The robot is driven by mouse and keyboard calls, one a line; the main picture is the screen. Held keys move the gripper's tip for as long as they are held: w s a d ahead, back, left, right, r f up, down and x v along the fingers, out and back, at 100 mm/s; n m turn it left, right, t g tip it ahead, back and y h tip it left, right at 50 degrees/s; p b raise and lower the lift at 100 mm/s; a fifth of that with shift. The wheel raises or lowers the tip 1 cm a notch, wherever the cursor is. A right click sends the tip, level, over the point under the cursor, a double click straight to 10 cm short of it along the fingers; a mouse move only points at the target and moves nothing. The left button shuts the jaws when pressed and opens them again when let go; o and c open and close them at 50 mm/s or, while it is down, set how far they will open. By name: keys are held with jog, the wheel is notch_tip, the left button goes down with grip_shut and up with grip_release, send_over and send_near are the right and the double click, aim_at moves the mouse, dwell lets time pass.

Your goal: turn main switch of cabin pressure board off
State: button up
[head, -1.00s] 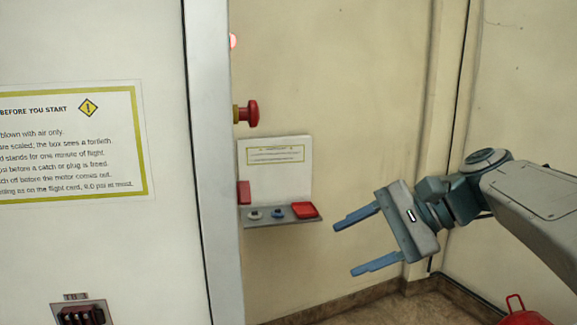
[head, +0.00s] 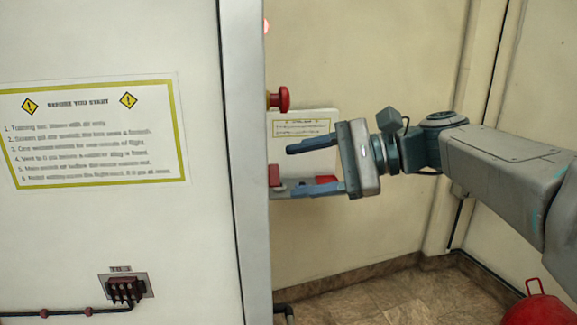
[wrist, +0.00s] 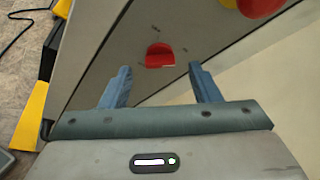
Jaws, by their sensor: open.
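A red switch (head: 274,174) sticks out from the side of the white cabinet, beside its edge. In the wrist view the same red switch (wrist: 160,55) sits on a grey face, just beyond and between my fingertips. I cannot read a label on it or tell its position. My gripper (head: 291,169) is open and empty, its fingers pointing left towards the cabinet side; it also shows in the wrist view (wrist: 160,72). I see no clear contact between fingers and switch.
A red mushroom button (head: 281,99) projects above the switch. A small placard (head: 302,127) and a ledge with a red block (head: 326,180) lie behind my gripper, partly hidden. The cabinet front bears a notice (head: 90,135) and a terminal block (head: 124,288). A red object (head: 540,305) stands at lower right.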

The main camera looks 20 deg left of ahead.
aim_at(272, 176)
jog(key=shift+x, duration=1.45)
jog(key=c, duration=1)
jog(key=shift+f+b, duration=0.2)
jog(key=shift+b, duration=0.2)
jog(key=n+y+b, duration=0.2)
jog(key=n+b, duration=0.3)
jog(key=b, duration=0.5)
jog(key=f+n+y+b, duration=0.1)
jog(key=n+y+b, duration=0.1)
jog(key=n+b, duration=0.4)
jog(key=n+g+y+b, duration=0.1)
jog(key=n+b, duration=0.5)
jog(key=b, duration=0.7)
jog(key=shift+f+y+b, duration=0.25)
jog(key=shift+y+b, duration=0.05)
jog(key=shift+y, duration=0.3)
